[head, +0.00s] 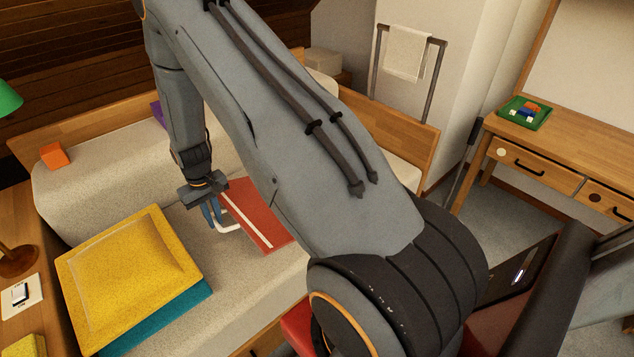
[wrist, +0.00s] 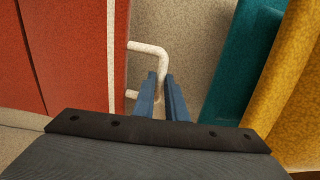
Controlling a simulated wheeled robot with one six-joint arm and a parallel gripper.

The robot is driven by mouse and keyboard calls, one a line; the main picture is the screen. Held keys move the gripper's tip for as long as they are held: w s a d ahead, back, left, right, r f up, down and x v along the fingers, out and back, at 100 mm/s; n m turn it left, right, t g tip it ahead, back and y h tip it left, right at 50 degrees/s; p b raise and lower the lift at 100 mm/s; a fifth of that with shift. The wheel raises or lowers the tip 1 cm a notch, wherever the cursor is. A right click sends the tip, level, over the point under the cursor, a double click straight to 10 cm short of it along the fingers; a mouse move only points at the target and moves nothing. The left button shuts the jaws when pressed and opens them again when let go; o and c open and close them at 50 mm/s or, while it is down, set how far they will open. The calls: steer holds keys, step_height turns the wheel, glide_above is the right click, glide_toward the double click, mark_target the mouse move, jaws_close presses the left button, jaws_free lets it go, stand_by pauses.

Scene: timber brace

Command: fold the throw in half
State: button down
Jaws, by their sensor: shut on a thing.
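The throw (head: 262,217) is a red panel with a white stripe along its near edge, lying on the light bed, partly hidden behind my arm in the head view. It also shows at the left of the wrist view (wrist: 78,55). A white loop handle (head: 230,228) sticks out from its striped edge and shows in the wrist view (wrist: 151,48). My gripper (head: 210,214) is at this handle, with its blue fingers (wrist: 160,95) shut on the handle's outer bar. A line crosses the throw in the wrist view; I cannot tell whether it is a fold.
A yellow cushion (head: 130,262) lies on a teal one (head: 175,318) beside the gripper. An orange cube (head: 54,155) sits on the pale bolster (head: 85,185). A wooden desk (head: 560,150) with a green tray (head: 524,113) stands right. Bare bed shows between throw and cushions.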

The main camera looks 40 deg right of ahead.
steer(key=shift+d+r+p, duration=4.55)
steer(key=shift+d+r, duration=5.85)
steer(key=shift+r, duration=0.25)
steer(key=d+f+b, duration=0.1)
steer(key=d+b, duration=0.6)
steer(key=d, duration=1.6)
steer(key=shift+f, duration=0.25)
steer(key=c, duration=0.6)
jaws_free()
steer(key=shift+o, duration=0.2)
steer(key=shift+r, duration=0.15)
steer(key=shift+r+p, duration=0.4)
steer(key=shift+r, duration=0.75)
